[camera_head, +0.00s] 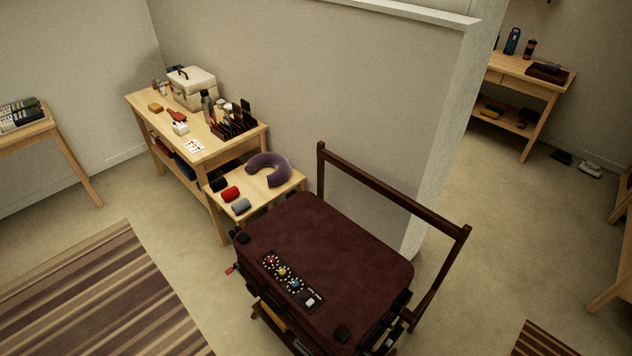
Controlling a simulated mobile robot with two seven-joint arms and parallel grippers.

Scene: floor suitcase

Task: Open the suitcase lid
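A dark maroon suitcase (335,255) lies flat on a wooden rack in the lower middle of the head view. Its lid looks closed. A dark strip with coloured round pieces (289,282) lies along the lid's near left part. Small black corner pieces show at the suitcase's edges. Neither of my grippers shows in this view, so their state and distance from the suitcase are hidden.
The rack's dark wooden frame (395,192) rises behind the suitcase. A low table (265,196) with a purple neck pillow (268,170) stands close behind on the left, beside a cluttered wooden table (206,150). A wall end (445,130) stands behind.

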